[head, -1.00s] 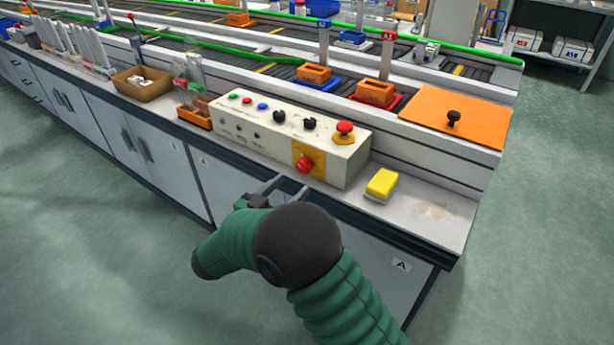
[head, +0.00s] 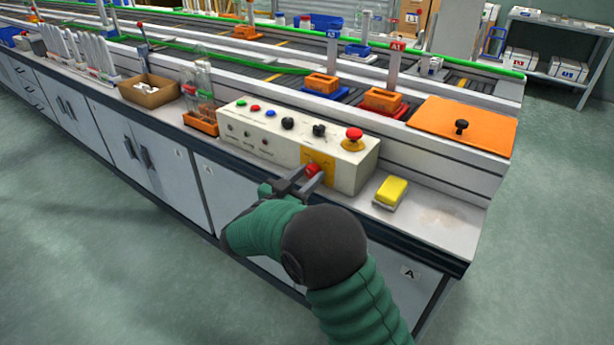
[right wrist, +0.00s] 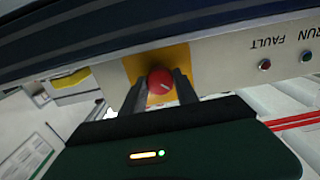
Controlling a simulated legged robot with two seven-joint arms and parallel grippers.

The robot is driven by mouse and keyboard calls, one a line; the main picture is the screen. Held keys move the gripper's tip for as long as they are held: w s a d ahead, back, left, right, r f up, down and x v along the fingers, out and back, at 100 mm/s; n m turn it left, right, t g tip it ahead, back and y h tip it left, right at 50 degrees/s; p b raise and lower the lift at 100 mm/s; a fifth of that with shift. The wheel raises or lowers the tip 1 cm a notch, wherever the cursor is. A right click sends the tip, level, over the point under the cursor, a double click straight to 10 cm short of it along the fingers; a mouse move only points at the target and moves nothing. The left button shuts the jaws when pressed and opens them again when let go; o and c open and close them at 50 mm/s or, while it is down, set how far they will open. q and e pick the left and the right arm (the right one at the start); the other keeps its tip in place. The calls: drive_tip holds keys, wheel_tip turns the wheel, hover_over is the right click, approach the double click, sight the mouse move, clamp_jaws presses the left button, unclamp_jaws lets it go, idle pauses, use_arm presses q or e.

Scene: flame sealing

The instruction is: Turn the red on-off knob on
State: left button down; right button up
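The red knob (head: 313,169) sits on a yellow plate (head: 318,156) on the front face of the cream control box (head: 345,177). It also shows in the right wrist view (right wrist: 160,82), with a short white mark on its face. My right gripper (head: 308,177) is at the knob, its fingers apart, one on either side of it. In the wrist view the fingers stand close beside the knob; I cannot tell whether they touch it. My left gripper is not in view.
A red mushroom button (head: 353,137) stands on top of the box, beside black knobs and small coloured buttons. A yellow block (head: 391,192) lies on the bench to the right. An orange holder with bottles (head: 201,122) stands left of the box.

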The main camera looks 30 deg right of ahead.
drive_tip(key=shift+d, duration=0.1)
clamp_jaws()
